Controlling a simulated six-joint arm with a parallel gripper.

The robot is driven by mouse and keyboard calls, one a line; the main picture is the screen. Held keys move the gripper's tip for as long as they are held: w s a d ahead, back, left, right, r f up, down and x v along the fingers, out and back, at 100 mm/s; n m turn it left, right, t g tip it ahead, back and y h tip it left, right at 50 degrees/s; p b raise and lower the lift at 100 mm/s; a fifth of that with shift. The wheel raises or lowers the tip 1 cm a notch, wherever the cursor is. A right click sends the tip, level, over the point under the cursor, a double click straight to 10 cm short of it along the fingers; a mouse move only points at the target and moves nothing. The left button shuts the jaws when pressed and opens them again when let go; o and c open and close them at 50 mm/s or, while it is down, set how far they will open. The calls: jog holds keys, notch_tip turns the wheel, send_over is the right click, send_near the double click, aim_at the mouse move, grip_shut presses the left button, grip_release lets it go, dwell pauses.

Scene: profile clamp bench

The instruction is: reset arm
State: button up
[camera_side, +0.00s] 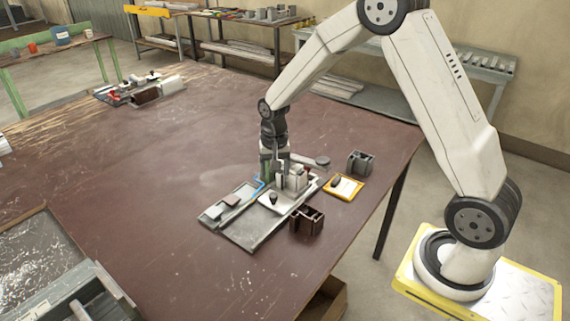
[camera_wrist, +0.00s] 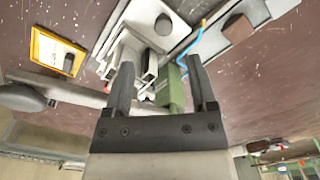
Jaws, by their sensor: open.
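My gripper (camera_side: 274,172) points down over the clamp fixture on the bench. In the wrist view its two dark fingers (camera_wrist: 160,64) are apart, with a clear gap between the tips. A green block (camera_wrist: 171,88) shows between the fingers, near the right one; I cannot tell whether they touch. The fixture's pale upright blocks (camera_side: 296,178) stand close beside the gripper in the side view. A white plate with a dark knob (camera_side: 273,199) lies in front of them. The fingertips are partly hidden in the side view.
A grey tray (camera_side: 245,243) holds the fixture, with a blue bent piece (camera_side: 258,187) alongside. A yellow-framed plate (camera_side: 355,192), a brown slotted block (camera_side: 307,221) and a grey block (camera_side: 360,162) stand to the right.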

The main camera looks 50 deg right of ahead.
jog(key=s+a+r+n+t, duration=0.1)
jog(key=s+a+r+n, duration=0.1)
jog(key=s, duration=0.6)
jog(key=s+a+r+n+t, duration=0.1)
jog(key=s+a+r+n, duration=0.1)
jog(key=s+a+n, duration=0.2)
jog(key=s+n, duration=0.2)
jog(key=s, duration=0.2)
jog(key=shift+s+a+r, duration=0.25)
jog(key=shift+s+r, duration=0.05)
jog(key=shift+r, duration=0.15)
